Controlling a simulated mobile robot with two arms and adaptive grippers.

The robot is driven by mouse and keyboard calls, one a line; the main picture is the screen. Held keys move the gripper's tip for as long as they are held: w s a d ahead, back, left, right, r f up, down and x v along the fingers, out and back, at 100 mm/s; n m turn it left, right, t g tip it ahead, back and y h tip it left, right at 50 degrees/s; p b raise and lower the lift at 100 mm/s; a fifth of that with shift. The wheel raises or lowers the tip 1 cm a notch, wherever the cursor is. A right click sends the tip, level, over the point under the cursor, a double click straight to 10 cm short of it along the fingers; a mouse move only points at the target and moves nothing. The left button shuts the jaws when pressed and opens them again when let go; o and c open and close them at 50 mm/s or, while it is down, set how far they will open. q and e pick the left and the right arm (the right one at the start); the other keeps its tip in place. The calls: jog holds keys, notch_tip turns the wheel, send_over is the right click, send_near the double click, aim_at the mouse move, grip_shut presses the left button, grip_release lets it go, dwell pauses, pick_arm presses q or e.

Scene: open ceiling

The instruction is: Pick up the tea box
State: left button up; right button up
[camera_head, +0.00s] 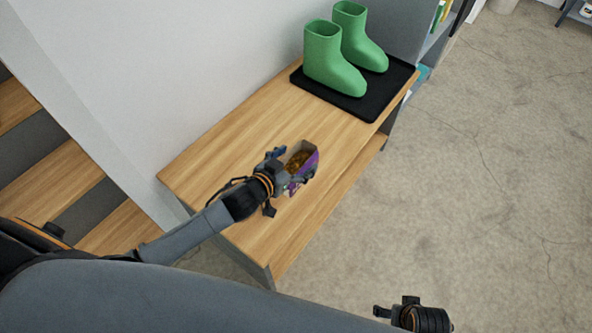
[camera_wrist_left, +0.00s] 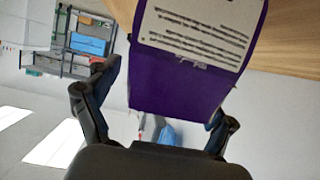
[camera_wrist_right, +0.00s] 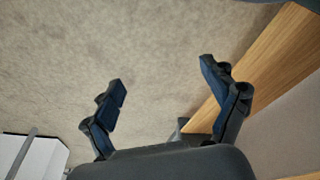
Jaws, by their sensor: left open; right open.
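The tea box (camera_head: 311,164) is a purple box, open at the top with brown contents showing, on the wooden bench. In the left wrist view the tea box (camera_wrist_left: 176,88) shows a purple face with a pale panel of printed text. My left gripper (camera_head: 294,168) is at the box, with its fingers apart on either side of it. In the left wrist view the left gripper (camera_wrist_left: 165,95) is open, one finger at each side of the box. My right gripper (camera_wrist_right: 165,80) is open and empty above the floor; in the head view only part of its wrist shows at the bottom.
The wooden bench (camera_head: 232,142) stands against a white wall. Green boots (camera_head: 334,68) stand on a black tray (camera_head: 372,100) at its far end. Wooden stairs (camera_head: 62,165) are at the left. A grey shelf (camera_head: 432,45) stands behind the bench. The concrete floor (camera_head: 480,160) at the right is clear.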

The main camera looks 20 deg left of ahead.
pick_arm(q)
jog(key=c, duration=1.3)
jog(key=shift+c, duration=0.2)
jog(key=shift+r, duration=0.15)
